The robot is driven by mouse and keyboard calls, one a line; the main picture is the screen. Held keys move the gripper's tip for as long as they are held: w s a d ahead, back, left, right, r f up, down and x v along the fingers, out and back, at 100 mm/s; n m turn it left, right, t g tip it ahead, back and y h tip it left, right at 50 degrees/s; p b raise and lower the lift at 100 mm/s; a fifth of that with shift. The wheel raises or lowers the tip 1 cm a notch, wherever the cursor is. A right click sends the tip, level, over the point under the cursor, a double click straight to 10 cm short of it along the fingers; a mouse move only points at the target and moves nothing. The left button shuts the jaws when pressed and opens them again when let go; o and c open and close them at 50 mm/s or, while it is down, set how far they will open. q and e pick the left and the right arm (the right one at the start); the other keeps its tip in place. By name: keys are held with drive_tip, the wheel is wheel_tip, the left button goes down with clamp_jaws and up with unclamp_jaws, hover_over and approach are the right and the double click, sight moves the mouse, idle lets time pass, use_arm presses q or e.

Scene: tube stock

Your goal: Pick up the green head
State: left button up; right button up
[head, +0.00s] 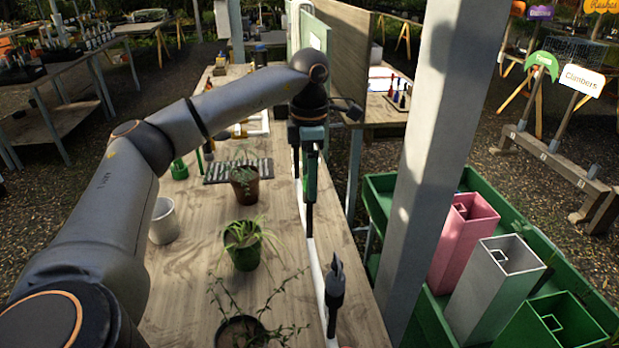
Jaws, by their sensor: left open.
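The clearest green head is the arched green sign head (543,63) lettered "Ferns", on a post at the far right. A green upright piece (311,178) also shows directly below my left wrist; I cannot tell whether it is part of the gripper or a thing behind it. My left gripper (309,205) points down over the table's right side, open, seen nearly edge-on, far from the sign. Nothing clearly shows between its fingers. My right gripper is not in view.
Potted plants (245,258), a white pot (164,222) and a dark slotted tray (238,171) are on the wooden table (190,285). A dark pointed tool (335,285) is at its right edge. A grey post (424,150) stands between the table and pink, white and green square tubes.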

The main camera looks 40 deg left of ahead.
use_arm(q)
drive_tip(key=shift+f, duration=0.95)
clamp_jaws()
